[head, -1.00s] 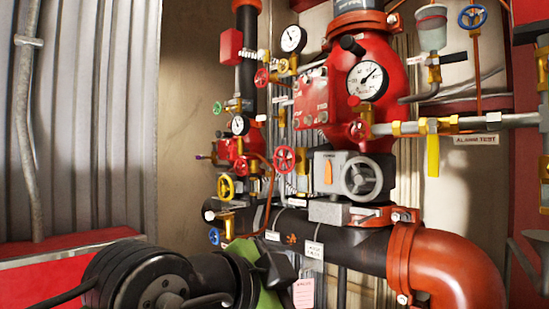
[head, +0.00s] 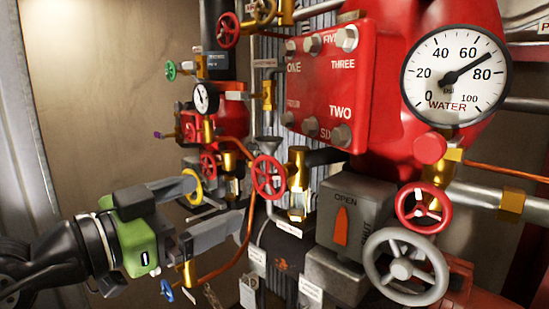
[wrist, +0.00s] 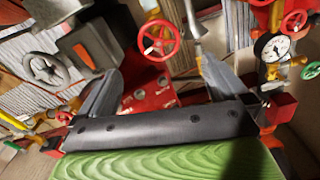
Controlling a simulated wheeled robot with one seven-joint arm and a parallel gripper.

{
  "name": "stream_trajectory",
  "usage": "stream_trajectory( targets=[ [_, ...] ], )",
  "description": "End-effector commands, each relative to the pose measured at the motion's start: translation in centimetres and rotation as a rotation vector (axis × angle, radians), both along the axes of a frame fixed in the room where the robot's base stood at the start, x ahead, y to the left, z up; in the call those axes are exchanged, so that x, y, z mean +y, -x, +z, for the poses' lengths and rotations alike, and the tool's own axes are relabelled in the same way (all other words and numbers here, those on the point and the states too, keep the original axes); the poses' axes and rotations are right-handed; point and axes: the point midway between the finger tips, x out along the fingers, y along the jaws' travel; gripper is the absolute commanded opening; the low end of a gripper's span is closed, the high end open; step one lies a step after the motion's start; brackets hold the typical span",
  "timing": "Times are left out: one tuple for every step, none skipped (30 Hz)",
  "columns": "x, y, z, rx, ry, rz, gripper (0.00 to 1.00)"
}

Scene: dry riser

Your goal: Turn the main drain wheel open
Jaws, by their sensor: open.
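My gripper (head: 218,205) is open and empty at the lower left of the head view, its two grey fingers spread and pointing right. A red spoked handwheel (head: 268,177) on a brass valve (head: 299,185) stands just beyond the fingertips. In the wrist view this red wheel (wrist: 158,40) shows ahead, between the lines of the two fingers, apart from them. A white tag (head: 289,228) hangs below that valve; its writing is too small to read, so I cannot confirm which wheel is the main drain. A yellow wheel (head: 194,186) appears close by the upper finger; contact cannot be told.
A grey handwheel (head: 405,266) and a smaller red wheel (head: 432,208) stand at the right, beside a box marked OPEN (head: 340,238). A copper tube (head: 240,235) curves near the lower finger. A blue wheel (head: 167,290) sits below. The tan wall (head: 110,100) at the left is bare.

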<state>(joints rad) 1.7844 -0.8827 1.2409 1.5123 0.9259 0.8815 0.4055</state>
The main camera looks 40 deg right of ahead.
Motion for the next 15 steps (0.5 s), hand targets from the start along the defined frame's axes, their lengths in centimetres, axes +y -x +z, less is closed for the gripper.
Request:
stream_trajectory(
  targets=[
    [-1.1, 0.0, -0.4, 0.000, -0.006, -0.002, 1.00],
    [-1.8, 0.0, -0.5, 0.000, -0.007, -0.002, 1.00],
    [-2.8, 0.0, -0.5, 0.001, -0.008, -0.003, 1.00],
    [-3.6, 0.0, -0.5, 0.000, -0.010, -0.003, 1.00],
    [-4.4, 0.0, -0.5, 0.000, -0.009, -0.002, 1.00],
    [-5.4, -0.1, -0.5, 0.000, -0.008, -0.001, 1.00],
    [-6.1, -0.1, -0.5, 0.000, -0.008, -0.001, 1.00],
    [-6.9, -0.1, -0.5, 0.001, -0.010, -0.002, 1.00],
    [-8.0, -0.1, -0.5, 0.000, -0.010, -0.002, 1.00],
    [-8.7, -0.2, -0.4, -0.001, -0.008, -0.003, 1.00],
    [-9.5, -0.2, -0.4, -0.001, -0.008, -0.001, 1.00],
    [-10.4, -0.2, -0.4, -0.001, -0.008, -0.003, 1.00],
    [-11.1, -0.2, -0.4, -0.001, -0.008, -0.004, 1.00],
    [-11.7, -0.2, -0.3, -0.001, -0.006, -0.002, 1.00],
    [-12.5, -0.2, -0.4, -0.002, -0.007, -0.002, 1.00]
  ],
)
